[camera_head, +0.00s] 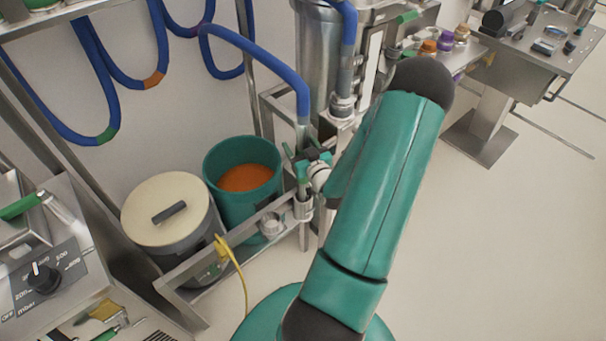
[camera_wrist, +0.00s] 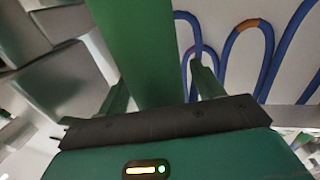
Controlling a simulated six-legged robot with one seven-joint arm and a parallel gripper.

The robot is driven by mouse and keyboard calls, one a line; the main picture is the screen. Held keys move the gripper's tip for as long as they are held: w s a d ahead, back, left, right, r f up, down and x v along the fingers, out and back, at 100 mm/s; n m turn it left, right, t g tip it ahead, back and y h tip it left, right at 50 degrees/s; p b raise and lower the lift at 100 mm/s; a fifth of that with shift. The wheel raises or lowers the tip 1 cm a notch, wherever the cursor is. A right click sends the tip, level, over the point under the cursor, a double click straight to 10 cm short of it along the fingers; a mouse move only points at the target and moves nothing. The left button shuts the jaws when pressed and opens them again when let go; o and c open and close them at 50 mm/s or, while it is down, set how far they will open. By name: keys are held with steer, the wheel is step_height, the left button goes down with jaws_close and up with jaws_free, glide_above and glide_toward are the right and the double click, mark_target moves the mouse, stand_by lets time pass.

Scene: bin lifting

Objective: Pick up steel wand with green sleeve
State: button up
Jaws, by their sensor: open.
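The steel wand (camera_head: 303,133) hangs upright below a blue hose beside the metal frame in the head view. Its green sleeve (camera_head: 302,183) is partly hidden by my gripper. My gripper (camera_head: 299,160) is at the wand, at the height of the sleeve's upper part. In the wrist view, a broad green sleeve (camera_wrist: 142,50) stands between the two green fingers of my gripper (camera_wrist: 158,78). The fingers are open, with a visible gap to the right finger. I cannot tell whether the left finger touches the sleeve.
A green bin with orange contents (camera_head: 218,200) and a grey bin with a cream lid (camera_head: 165,212) stand in the steel frame at left. A yellow cable (camera_head: 238,268) hangs in front. Blue hoses (camera_head: 95,60) loop behind. The floor (camera_head: 500,250) at right is clear.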

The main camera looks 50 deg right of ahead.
steer(key=c, duration=1.3)
steer(key=shift+o, duration=0.2)
steer(key=shift+r, duration=0.1)
step_height(320, 180, up, 18)
steer(key=shift+f, duration=0.1)
stand_by(0.6)
